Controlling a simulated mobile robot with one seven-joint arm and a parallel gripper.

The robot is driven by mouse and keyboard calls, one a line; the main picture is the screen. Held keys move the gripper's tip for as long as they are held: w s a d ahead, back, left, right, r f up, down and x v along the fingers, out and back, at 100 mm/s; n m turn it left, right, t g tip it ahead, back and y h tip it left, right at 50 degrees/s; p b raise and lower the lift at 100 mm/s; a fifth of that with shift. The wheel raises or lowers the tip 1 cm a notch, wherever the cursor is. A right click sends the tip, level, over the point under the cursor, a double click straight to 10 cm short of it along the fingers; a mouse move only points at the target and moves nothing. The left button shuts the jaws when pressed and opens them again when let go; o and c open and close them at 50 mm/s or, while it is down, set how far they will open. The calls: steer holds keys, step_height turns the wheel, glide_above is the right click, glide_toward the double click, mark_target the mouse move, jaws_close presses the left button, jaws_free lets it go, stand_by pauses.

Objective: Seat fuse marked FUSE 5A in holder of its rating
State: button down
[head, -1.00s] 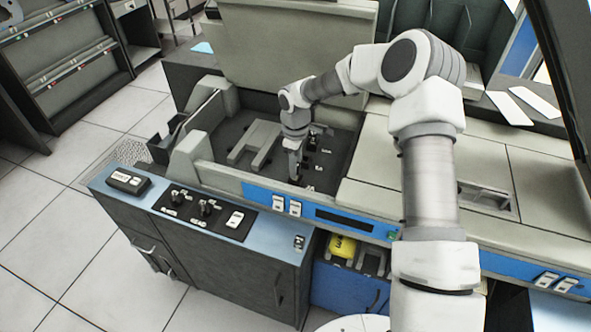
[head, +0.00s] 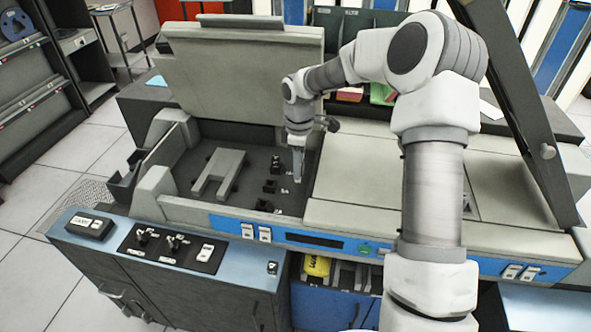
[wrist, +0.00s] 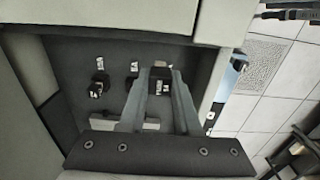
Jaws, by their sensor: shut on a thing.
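My gripper (head: 297,178) hangs over the dark open bay of the machine, just right of the row of small black holders in the head view. Its two fingers come close together in the wrist view (wrist: 158,78). Between the fingertips is a small dark piece with a white label (wrist: 160,87), which looks like the fuse; its marking is too small to read. One black holder (head: 275,163) is at the back of the row, one (head: 270,185) in the middle and one (head: 264,205) in front.
A pale U-shaped bracket (head: 218,172) lies left of the holders. The bay's front wall (head: 190,210) and the raised lid (head: 245,75) bound it. A flat cover (head: 350,175) lies to the right. A yellow item (head: 317,265) sits in a lower compartment.

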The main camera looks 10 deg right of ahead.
steer(key=w+a+f+p, duration=0.3)
steer(key=w+a+p, duration=0.1)
steer(key=w+a, duration=0.3)
steer(key=shift+w+a, duration=0.15)
steer(key=shift+w, duration=1.05)
steer(key=shift+f, duration=0.2)
steer(key=shift+f+b, duration=1.95)
steer(key=shift+f, duration=1.7)
steer(key=c, duration=0.5)
jaws_free()
steer(key=shift+c, duration=0.2)
